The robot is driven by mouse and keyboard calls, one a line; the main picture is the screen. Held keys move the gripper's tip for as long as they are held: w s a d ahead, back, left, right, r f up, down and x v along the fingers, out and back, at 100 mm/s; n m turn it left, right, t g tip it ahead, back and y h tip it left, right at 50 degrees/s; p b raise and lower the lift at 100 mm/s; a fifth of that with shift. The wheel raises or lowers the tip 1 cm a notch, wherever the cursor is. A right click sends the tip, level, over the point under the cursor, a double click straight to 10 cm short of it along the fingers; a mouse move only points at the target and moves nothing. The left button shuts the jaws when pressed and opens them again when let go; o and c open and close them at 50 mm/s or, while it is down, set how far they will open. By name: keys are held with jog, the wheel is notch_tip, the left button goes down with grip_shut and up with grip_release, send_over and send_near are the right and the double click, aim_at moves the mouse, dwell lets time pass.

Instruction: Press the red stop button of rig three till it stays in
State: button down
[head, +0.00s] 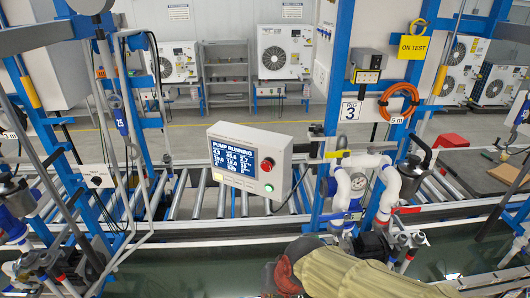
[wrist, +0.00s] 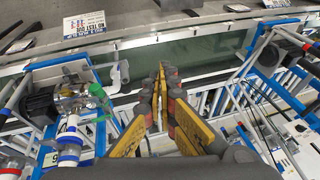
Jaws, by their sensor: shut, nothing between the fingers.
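The grey control box (head: 249,160) of rig three hangs left of the number 3 sign (head: 351,111) in the head view. Its screen (head: 234,166) reads "PUMP RUNNING". The red stop button (head: 267,164) stands on the box's right side, above a small green button (head: 268,188). Whether the red button is in or out cannot be told. My gripper (wrist: 162,70) shows in the wrist view with its yellow fingers together and nothing between them. It points over rails and a green strip, and the red button is not visible there.
My sleeved arm crosses the bottom of the head view. A coiled orange hose (head: 398,102) hangs on the right. The space just before the box looks clear.

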jog(key=w+a+r+m+t+y+p, duration=0.1)
jog(key=w+a+r+m+t+p, duration=0.1)
jog(key=w+a+r+m+p, duration=0.3)
jog(key=w+a+r+m+t+p, duration=0.2)
jog(key=w+a+m+p, duration=0.1)
jog(key=w+p, duration=0.25)
jog(key=w+d+r+m+t+h, duration=0.1)
jog(key=w+d+r+m+t, duration=0.1)
jog(key=w+r+m+t, duration=0.3)
jog(key=w+r+m+b, duration=0.1)
jog(key=w+r+m, duration=0.2)
jog(key=w+m, duration=0.3)
jog(key=shift+d, duration=0.4)
jog(key=shift+s, duration=0.1)
